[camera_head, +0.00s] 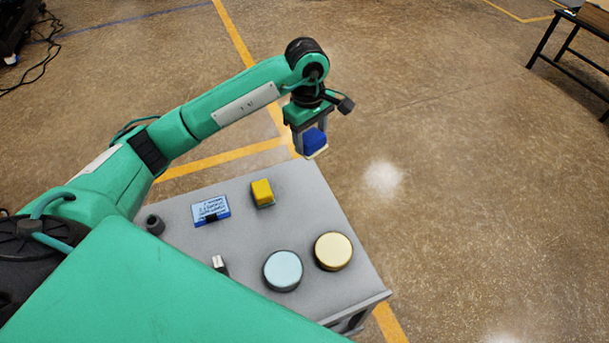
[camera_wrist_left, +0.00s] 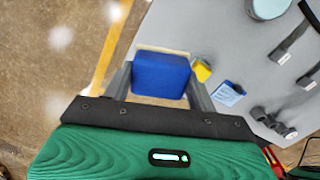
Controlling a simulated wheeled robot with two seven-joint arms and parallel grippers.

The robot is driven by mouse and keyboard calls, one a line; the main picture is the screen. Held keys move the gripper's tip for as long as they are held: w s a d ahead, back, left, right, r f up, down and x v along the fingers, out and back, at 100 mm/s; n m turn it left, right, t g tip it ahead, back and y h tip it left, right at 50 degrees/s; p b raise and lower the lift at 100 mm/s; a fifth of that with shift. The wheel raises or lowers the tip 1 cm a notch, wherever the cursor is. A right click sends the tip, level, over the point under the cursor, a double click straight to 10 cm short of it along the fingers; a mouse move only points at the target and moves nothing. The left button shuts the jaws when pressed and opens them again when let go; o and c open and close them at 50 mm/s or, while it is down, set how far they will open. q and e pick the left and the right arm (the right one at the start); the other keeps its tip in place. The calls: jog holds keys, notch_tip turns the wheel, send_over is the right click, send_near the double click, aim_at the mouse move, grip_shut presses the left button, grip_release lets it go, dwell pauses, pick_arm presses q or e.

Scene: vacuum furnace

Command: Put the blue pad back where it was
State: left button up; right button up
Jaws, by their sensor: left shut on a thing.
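The blue pad (camera_head: 315,141) is held between the fingers of my left gripper (camera_head: 311,143), near the far right corner of the grey table. In the left wrist view the blue pad (camera_wrist_left: 161,75) fills the gap between the two fingers (camera_wrist_left: 160,85), with a pale layer along its edge. Whether the pad touches anything below it cannot be told. A yellow pad (camera_head: 263,192) sits on the table's far part and also shows in the left wrist view (camera_wrist_left: 201,69). My right gripper is not in view.
The grey table (camera_head: 318,204) carries a small blue-and-white sign (camera_head: 210,209), a light blue round tin (camera_head: 283,270), a cream round tin (camera_head: 333,250), a dark cup-like piece (camera_head: 155,224) and a small upright piece (camera_head: 219,264). The table's far right area is bare. Open floor surrounds it.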

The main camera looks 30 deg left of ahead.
pick_arm(q)
jog(key=shift+n+y, duration=0.3)
jog(key=a+f+p, duration=0.1)
jog(key=f, duration=0.3)
jog(key=a+f+p, duration=0.1)
jog(key=f+p, duration=0.1)
jog(key=f, duration=0.2)
jog(key=a+f+p, duration=0.1)
jog(key=f+p, duration=0.1)
jog(key=f, duration=0.2)
jog(key=shift+w+a+f, duration=0.25)
jog(key=shift+f, duration=0.15)
notch_tip(320, 180, down, 4)
jog(key=shift+p, duration=0.65)
jog(key=shift+f, duration=0.5)
jog(key=o, duration=1)
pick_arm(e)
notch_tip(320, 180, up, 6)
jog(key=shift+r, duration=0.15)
pick_arm(q)
jog(key=shift+r, duration=0.1)
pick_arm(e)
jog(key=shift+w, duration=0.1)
